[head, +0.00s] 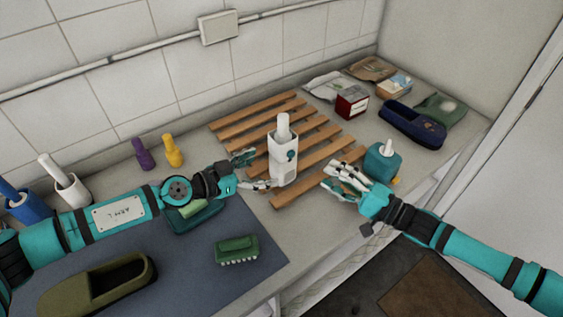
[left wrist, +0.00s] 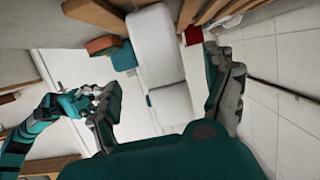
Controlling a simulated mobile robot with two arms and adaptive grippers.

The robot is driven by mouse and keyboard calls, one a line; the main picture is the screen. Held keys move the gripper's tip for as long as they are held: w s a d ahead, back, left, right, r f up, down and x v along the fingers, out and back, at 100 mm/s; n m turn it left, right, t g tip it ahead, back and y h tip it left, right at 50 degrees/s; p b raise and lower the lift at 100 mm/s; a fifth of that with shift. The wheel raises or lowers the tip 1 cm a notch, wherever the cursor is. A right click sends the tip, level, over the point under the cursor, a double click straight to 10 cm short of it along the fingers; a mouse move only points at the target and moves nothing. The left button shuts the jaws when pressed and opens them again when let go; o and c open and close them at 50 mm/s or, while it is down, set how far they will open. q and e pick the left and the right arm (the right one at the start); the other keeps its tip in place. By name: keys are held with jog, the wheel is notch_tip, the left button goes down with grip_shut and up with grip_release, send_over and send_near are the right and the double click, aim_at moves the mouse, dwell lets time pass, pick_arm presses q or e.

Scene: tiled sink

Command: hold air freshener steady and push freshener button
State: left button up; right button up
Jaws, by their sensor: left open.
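The air freshener (head: 284,158) is a white upright bottle with a narrower top and a dark teal mark on its front. It stands on the wooden slatted rack. My left gripper (head: 258,171) is open at its left side, with its fingers pointing toward it. In the left wrist view the white freshener (left wrist: 158,50) lies between the spread fingers of my left gripper (left wrist: 165,105), with gaps at the sides. My right gripper (head: 333,178) is to the right of the freshener, apart from it, with its fingers looking spread and empty. The freshener's button cannot be made out clearly.
The wooden rack (head: 262,105) lies on the counter. A teal pump bottle (head: 382,163) stands just behind my right gripper. A red box (head: 351,104) and navy slipper (head: 412,124) are further right. A green brush (head: 237,250) and olive slipper (head: 98,285) lie on the blue mat.

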aim_at(283, 162)
pick_arm(q)
jog(key=x, duration=0.7)
jog(key=shift+w+d+f, duration=0.2)
jog(key=shift+w+d, duration=0.05)
jog(key=shift+d, duration=0.05)
jog(key=c, duration=1.5)
jog(key=shift+c, duration=0.3)
pick_arm(e)
grip_shut()
